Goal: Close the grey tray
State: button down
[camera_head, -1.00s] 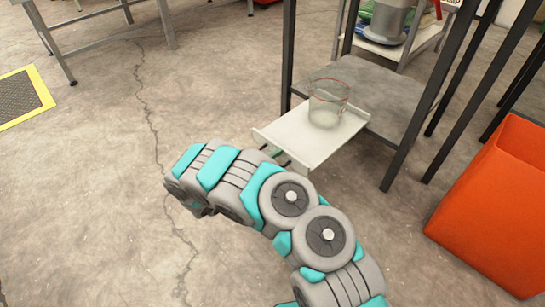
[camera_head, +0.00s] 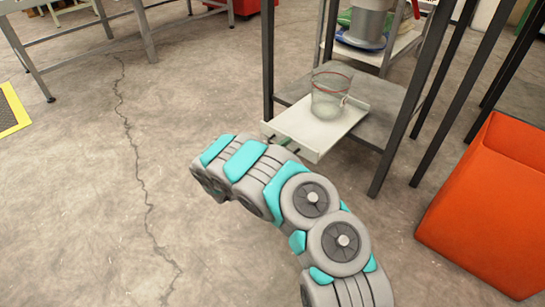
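The light grey tray (camera_head: 308,129) sticks out from the grey shelf of a dark metal rack. A clear cup with a red rim (camera_head: 329,93) stands upright on it. My arm reaches up from the bottom, and its far end lies just left of and in front of the tray's front edge. Small dark and green parts show by that front edge, partly hidden behind my arm. My gripper's fingers are not visible, so I cannot tell whether they touch the tray.
The rack's dark legs (camera_head: 268,60) stand beside the tray. An orange bin (camera_head: 485,205) is on the right. A metal table (camera_head: 75,40) stands at the back left, and a yellow-edged mat (camera_head: 12,108) lies at the left edge. The floor on the left is clear.

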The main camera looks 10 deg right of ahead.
aim_at(323, 112)
jog(key=b+x, duration=0.6)
jog(key=x, duration=1.7)
jog(key=shift+d, duration=0.3)
jog(key=shift+w+d, duration=0.2)
jog(key=shift+w+r, duration=0.15)
jog(key=shift+d+r, duration=0.1)
